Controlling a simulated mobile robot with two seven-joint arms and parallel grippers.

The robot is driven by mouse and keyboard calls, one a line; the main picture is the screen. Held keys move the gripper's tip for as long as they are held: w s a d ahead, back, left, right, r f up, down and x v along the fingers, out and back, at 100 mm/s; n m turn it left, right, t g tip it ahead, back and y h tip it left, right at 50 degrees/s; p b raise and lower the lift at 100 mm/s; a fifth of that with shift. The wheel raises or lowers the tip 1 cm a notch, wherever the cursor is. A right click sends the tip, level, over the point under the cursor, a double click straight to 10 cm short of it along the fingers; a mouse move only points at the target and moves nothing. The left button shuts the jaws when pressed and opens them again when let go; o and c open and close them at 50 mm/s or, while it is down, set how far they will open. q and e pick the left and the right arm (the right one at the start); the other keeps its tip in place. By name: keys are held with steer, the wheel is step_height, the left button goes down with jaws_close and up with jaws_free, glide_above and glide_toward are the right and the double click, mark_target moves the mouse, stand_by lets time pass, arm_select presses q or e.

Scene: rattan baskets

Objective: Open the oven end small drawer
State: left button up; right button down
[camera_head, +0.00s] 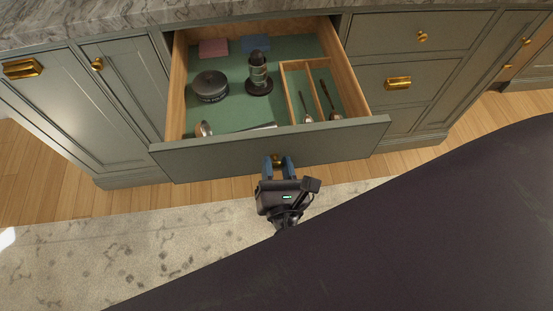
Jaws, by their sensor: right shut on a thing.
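A grey-green drawer (210,157) stands pulled well out of the cabinet, with its inside in view. Its small brass knob (278,160) sits at the middle of the drawer front. My right gripper (278,168) is at the drawer front, its blue fingers shut on the knob from both sides. Inside the drawer lie a dark round tin (210,87), a dark upright grinder-like item (259,73), a wooden divider (288,95) with spoons, and pink and blue folded items at the back. My left gripper is not in view.
A marble countertop (130,14) runs above the cabinets. Closed drawers (405,35) with brass handles stand to the right, closed doors (125,75) to the left. A patterned rug (130,255) lies on the wooden floor. A large dark surface fills the lower right.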

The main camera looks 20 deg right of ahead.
steer(key=c, duration=0.8)
jaws_free()
steer(key=shift+s, duration=0.1)
steer(key=v, duration=0.7)
steer(key=shift+s+a+p, duration=0.1)
steer(key=shift+s+p, duration=0.1)
steer(key=shift+p, duration=0.15)
